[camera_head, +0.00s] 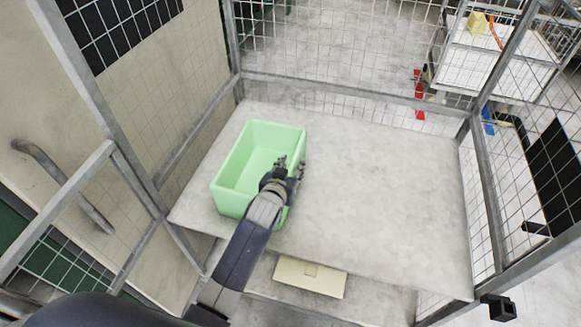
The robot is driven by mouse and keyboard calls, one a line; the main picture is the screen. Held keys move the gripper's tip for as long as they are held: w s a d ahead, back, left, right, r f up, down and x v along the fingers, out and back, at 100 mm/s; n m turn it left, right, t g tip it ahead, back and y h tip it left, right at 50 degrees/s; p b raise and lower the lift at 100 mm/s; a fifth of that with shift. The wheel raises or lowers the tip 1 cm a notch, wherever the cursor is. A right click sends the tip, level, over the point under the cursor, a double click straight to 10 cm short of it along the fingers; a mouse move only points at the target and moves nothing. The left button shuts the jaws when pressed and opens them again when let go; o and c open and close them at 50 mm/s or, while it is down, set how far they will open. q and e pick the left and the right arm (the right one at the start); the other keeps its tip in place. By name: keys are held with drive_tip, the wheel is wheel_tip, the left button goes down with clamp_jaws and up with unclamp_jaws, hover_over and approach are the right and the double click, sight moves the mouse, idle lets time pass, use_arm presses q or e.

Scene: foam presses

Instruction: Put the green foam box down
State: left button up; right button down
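The green foam box (236,172) is an open-topped, light green bin. It is upright on the left part of the grey tabletop (390,190), near the front edge, and looks empty. I cannot tell for sure whether its base fully touches the surface. My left gripper (291,165) is at the box's right wall, with one finger towards the inside and one towards the outside. The gripper covers part of that rim. Whether the fingers press on the wall is too small to tell. My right gripper is not in view.
A metal mesh cage (340,92) encloses the table at the back and sides. A beige panel with a grey handle (62,185) stands at the left. A pale flat block (310,277) lies below the front edge. The tabletop right of the box is clear.

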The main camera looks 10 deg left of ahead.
use_arm(q)
drive_tip(key=shift+s+r, duration=0.15)
drive_tip(key=shift+r, duration=0.15)
drive_tip(key=shift+s, duration=0.35)
drive_tip(key=b+v, duration=0.1)
drive_tip(key=v, duration=0.8)
drive_tip(key=shift+s+r, duration=0.1)
drive_tip(key=shift+v, duration=0.95)
